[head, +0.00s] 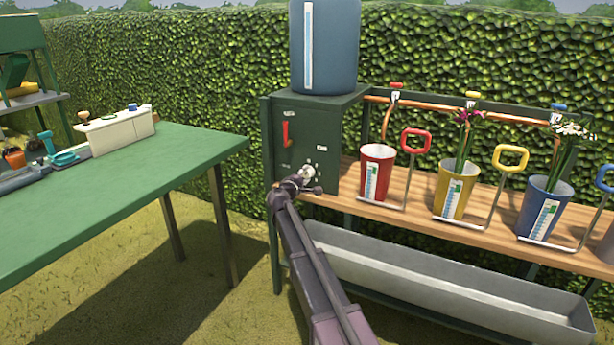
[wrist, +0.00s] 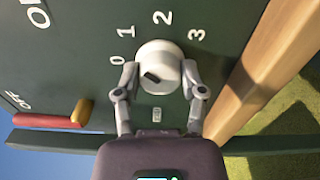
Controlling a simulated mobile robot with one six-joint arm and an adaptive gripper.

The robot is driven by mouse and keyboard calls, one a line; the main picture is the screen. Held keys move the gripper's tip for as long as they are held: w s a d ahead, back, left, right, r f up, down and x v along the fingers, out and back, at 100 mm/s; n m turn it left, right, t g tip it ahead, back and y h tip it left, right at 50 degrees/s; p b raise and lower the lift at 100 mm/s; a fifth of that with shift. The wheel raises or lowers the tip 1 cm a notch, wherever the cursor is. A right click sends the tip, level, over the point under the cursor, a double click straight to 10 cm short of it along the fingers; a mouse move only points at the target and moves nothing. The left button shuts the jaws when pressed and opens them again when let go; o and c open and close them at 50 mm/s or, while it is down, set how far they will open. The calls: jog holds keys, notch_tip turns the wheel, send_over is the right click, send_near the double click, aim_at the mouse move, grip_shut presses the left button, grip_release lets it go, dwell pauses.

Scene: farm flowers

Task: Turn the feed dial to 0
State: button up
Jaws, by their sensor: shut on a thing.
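The feed dial (wrist: 160,58) is a white round knob on the dark green cabinet (wrist: 70,60), with the numbers 0, 1, 2 and 3 around it in the wrist view. A short dark mark shows on the knob's face, low and left of its middle; I cannot tell for certain which number it indicates. My gripper (wrist: 160,88) is shut on the dial, one finger on each side. In the head view my gripper (head: 301,184) is at the cabinet's lower front, partly covering the dial (head: 308,172).
A red lever (wrist: 45,121) with ON and OFF labels sits beside the dial on the same panel. A wooden shelf (head: 400,207) with red, yellow and blue buckets is to the right, above a grey trough (head: 450,285). A green table (head: 130,185) stands left.

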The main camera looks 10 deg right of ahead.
jog(key=n, duration=0.3)
jog(key=shift+s+d+n, duration=0.15)
jog(key=shift+n, duration=0.15)
jog(key=n, duration=0.4)
dwell(0.3)
jog(key=o, duration=1.1)
jog(key=shift+o, duration=0.2)
jog(key=v, duration=1.2)
